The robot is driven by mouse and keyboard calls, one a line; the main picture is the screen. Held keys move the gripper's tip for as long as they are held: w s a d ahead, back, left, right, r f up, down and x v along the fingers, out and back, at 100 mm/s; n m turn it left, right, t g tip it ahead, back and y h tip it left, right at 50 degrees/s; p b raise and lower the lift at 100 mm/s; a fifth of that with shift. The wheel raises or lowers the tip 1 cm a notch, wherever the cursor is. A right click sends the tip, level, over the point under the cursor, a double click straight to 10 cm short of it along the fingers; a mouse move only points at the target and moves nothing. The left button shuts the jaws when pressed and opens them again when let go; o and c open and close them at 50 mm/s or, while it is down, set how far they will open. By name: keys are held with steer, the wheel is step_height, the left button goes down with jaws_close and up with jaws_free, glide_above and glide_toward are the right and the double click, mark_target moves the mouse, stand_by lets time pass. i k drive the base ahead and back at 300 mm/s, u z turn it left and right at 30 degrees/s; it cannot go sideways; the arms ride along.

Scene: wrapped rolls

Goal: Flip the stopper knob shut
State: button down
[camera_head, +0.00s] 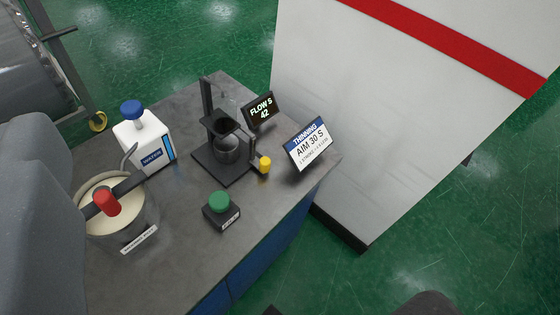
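A small yellow knob (264,165), which looks like the stopper knob, sits at the lower right of a black stand (224,160) on the grey bench. A thin dark upright stands just left of the knob. The stand holds a dark cup (222,125) above a rounded dark vessel (228,150). Whether the stopper is open or shut I cannot tell. No gripper fingers can be made out in this view; only dark shapes cut off at the bottom edge show, and I cannot tell what they are.
A display reading "FLOW S 42" (261,111) and a "THINNING" sign (311,143) stand right of the stand. A green button box (220,209) sits in front. A water bottle (146,142) and a pail with a red-ended bar (121,221) are left. A white cabinet (390,110) stands behind right.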

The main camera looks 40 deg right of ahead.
mark_target(262, 164)
steer(key=k, duration=1.1)
steer(key=z, duration=0.55)
steer(key=i, duration=2)
steer(key=u, duration=0.5)
